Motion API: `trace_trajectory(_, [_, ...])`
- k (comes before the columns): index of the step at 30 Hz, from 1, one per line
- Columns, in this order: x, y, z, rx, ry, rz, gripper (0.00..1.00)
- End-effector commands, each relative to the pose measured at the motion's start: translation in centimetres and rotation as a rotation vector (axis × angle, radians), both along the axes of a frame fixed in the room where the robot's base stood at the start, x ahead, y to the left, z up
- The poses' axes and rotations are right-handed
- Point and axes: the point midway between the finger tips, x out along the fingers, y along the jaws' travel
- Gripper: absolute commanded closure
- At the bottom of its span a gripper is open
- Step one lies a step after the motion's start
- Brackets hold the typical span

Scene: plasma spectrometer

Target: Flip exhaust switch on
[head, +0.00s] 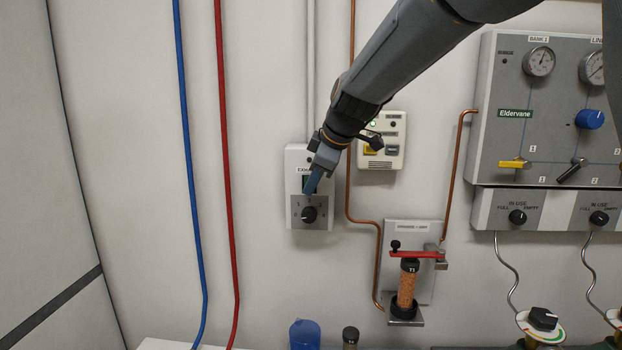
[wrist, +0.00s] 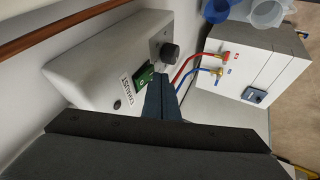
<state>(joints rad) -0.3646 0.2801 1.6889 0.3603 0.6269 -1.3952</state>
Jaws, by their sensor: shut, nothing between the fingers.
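The exhaust switch box (head: 296,158) is a pale box on the wall with a grey lower plate and a black round knob (head: 309,214). In the wrist view the box (wrist: 95,70) carries an EXHAUST label and a green panel (wrist: 145,77), and the black knob (wrist: 169,52) stands out beyond it. My gripper (head: 312,190) is shut and empty, with blue-grey fingers in front of the box just above the knob. In the wrist view the fingertips (wrist: 161,82) overlap the area beside the green panel. I cannot tell whether they touch the box or knob.
A pale alarm box (head: 394,160) with a yellow button is right of my arm. A copper pipe (head: 350,190) runs close beside the switch box. A purifier with a red lever (head: 417,254) is lower right. A gas panel (head: 545,90) fills the right. The wall left is clear up to the red pipe (head: 225,150).

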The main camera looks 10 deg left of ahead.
Motion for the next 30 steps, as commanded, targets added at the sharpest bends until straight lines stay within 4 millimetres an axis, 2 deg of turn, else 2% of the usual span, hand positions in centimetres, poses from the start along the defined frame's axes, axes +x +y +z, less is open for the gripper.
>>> trace_trajectory(14, [0.33,0.01,-0.11,0.001,-0.003,0.0,1.0])
trace_trajectory(22, [0.85,0.02,-0.67,0.003,-0.065,0.0,1.0])
trace_trajectory(30, [0.73,0.02,-0.13,0.003,-0.059,0.0,1.0])
